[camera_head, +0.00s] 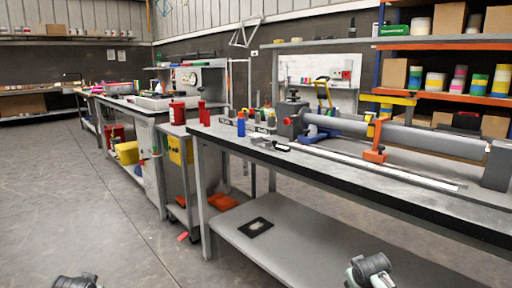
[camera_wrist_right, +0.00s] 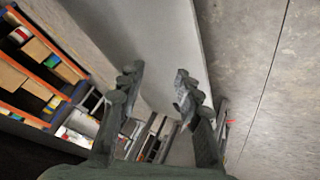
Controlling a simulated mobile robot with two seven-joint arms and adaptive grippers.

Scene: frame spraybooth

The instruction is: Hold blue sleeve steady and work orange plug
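A small upright blue cylinder (camera_head: 241,124), which looks like the blue sleeve, stands near the left end of the grey workbench (camera_head: 330,168). A red upright piece (camera_head: 204,114) stands to its left at the bench corner. An orange clamp-like part (camera_head: 376,142) stands further right on the bench. I cannot tell which of these, if any, is the orange plug. My right gripper (camera_wrist_right: 158,78) is open and empty in the right wrist view. In the head view it shows low, in front of the bench (camera_head: 370,270). My left gripper (camera_head: 76,282) is barely in view at the bottom edge; its fingers are hidden.
A long grey tube (camera_head: 430,139) and a metal rule (camera_head: 370,164) lie along the bench. The lower shelf (camera_head: 300,250) holds a flat black item (camera_head: 256,227). A cart with a yellow box (camera_head: 180,151) stands left of the bench. Open floor (camera_head: 60,190) lies at the left.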

